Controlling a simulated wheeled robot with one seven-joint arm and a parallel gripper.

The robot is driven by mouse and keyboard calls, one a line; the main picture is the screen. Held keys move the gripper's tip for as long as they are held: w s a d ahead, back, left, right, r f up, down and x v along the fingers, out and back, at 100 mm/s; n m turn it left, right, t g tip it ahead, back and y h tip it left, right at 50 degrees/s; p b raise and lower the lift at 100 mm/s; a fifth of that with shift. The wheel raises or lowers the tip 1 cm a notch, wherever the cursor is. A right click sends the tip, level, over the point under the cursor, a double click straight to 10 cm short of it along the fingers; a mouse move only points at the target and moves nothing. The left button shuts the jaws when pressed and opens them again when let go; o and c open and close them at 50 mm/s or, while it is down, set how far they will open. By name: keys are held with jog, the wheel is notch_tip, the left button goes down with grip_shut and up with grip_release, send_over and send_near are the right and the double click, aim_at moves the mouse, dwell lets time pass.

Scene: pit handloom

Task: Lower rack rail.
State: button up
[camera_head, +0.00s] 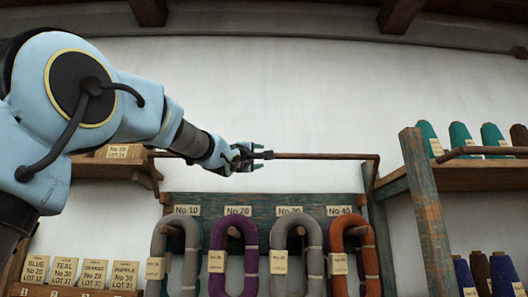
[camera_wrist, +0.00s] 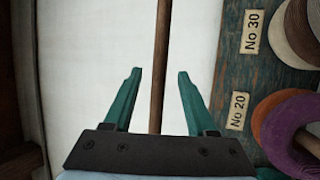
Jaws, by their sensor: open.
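The rack rail (camera_head: 325,156) is a thin brown horizontal rod above the yarn rack, with a short arm bent down at each end. A small dark piece sits on it near my gripper. My gripper (camera_head: 258,156) is open at the rail's left-middle, one finger above the rail line and one below. In the wrist view, the rail (camera_wrist: 160,60) runs upright between the two open teal fingers (camera_wrist: 157,75), with a gap on each side. I see no contact; how deep the rail lies between the fingers is unclear.
Below the rail, a blue-green board (camera_head: 262,207) holds grey, purple and orange hanks under number labels. A shelf post (camera_head: 425,205) and cone shelves stand right. A small shelf (camera_head: 105,170) and labelled boxes are at left. The white wall above is clear.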

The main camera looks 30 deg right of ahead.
jog(key=p+x, duration=0.4)
jog(key=x, duration=0.4)
jog(key=shift+w+d, duration=0.2)
jog(key=shift+d, duration=0.15)
jog(key=shift+r, duration=0.1)
jog(key=shift+c, duration=0.3)
grip_shut()
dwell(0.5)
